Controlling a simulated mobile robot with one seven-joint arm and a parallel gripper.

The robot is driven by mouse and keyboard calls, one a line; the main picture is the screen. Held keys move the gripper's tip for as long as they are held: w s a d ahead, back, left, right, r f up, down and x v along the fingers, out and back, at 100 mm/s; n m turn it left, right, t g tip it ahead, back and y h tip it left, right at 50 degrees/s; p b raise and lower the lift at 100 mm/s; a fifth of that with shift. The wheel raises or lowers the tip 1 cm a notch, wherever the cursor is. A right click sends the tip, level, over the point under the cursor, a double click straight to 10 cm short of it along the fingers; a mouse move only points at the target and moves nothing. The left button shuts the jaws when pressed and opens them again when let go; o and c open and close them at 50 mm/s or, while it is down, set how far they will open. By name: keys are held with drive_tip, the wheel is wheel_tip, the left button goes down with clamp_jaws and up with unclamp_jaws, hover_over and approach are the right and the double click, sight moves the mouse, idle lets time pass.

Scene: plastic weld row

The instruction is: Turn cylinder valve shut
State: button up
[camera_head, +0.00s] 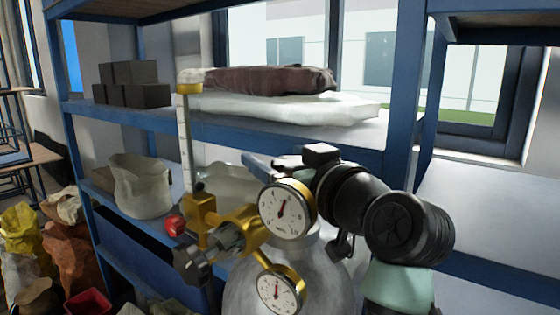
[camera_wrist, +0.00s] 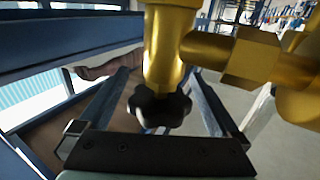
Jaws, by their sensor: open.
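A pale grey gas cylinder (camera_head: 290,268) stands in front of the shelf in the head view, with a brass valve and regulator (camera_head: 203,212) and two white dial gauges (camera_head: 287,208). A black lobed knob (camera_head: 194,265) sticks out at the lower left of the brass. In the wrist view a black lobed knob (camera_wrist: 160,108) sits at the end of a brass body (camera_wrist: 167,50). My gripper (camera_wrist: 163,85) is open, with one finger on each side of this knob. Contact is not clear. In the head view the gripper is partly hidden behind the upper gauge.
A blue shelf unit (camera_head: 230,131) stands close behind, carrying dark blocks (camera_head: 130,84), a brown folded bundle (camera_head: 270,79) and a white sack (camera_head: 140,187). Several bags (camera_head: 68,245) and a red bin (camera_head: 88,302) crowd the lower left. The right-hand shelf (camera_head: 490,205) is bare.

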wheel_tip(320, 180, up, 10)
drive_tip(key=b, duration=0.1)
drive_tip(key=shift+f+b, duration=0.2)
drive_tip(key=shift+b, duration=0.15)
drive_tip(key=shift+f, duration=0.1)
